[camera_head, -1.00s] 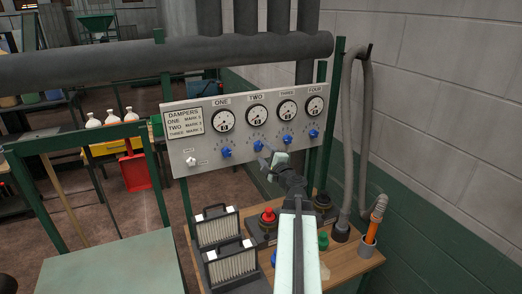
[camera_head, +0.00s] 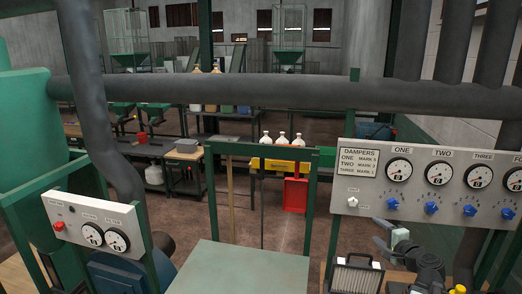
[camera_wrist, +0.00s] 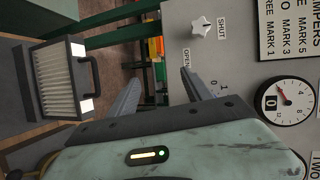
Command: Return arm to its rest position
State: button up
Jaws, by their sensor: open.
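My gripper (camera_head: 377,232) is in the lower right of the head view, in front of the damper panel (camera_head: 365,207) and below its blue knob under gauge ONE (camera_head: 393,204). In the wrist view my gripper (camera_wrist: 162,88) shows two dark fingers spread apart with nothing between them. The panel's white OPEN/SHUT knob (camera_wrist: 201,26) and a gauge (camera_wrist: 287,101) appear beyond it there, turned sideways. My arm enters from the bottom right of the head view, and its lower part is out of frame.
A black-framed pleated filter (camera_head: 355,275) stands just left of my arm; it also shows in the wrist view (camera_wrist: 60,78). A green-framed table (camera_head: 240,268) is further left. Another gauge panel (camera_head: 95,228) is at far left. A thick pipe (camera_head: 300,95) crosses above.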

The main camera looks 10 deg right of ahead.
jog(key=w+a+f+n+g+y+b, duration=0.1)
jog(key=a+f+n+g+y, duration=0.2)
jog(key=a, duration=0.4)
jog(key=w+a+f+n+g+y, duration=0.1)
jog(key=w+a+f+n, duration=0.15)
jog(key=a+f, duration=0.35)
jog(key=s+a+f+n+g+h+b, duration=0.1)
jog(key=s+a+f+n+g, duration=0.2)
jog(key=a, duration=0.4)
jog(key=s+a+f+n+g+h+b, duration=0.1)
jog(key=s+a+f+n+g+b, duration=0.1)
jog(key=s+a+f+n+g, duration=0.2)
jog(key=s+a+f+n+g+h+b, duration=0.1)
jog(key=s+a+f+n+g, duration=0.3)
jog(key=a+f, duration=0.4)
jog(key=shift+s+a+f+n+h, duration=0.15)
jog(key=shift+s+a, duration=0.1)
jog(key=shift+a, duration=0.35)
jog(key=shift+s+a+n+h, duration=0.1)
jog(key=shift+s+a+n, duration=0.1)
jog(key=shift+a, duration=0.45)
jog(key=shift+s+a+f+n+h, duration=0.1)
jog(key=shift+s+a, duration=0.15)
jog(key=shift+a, duration=0.35)
jog(key=shift+s, duration=0.3)
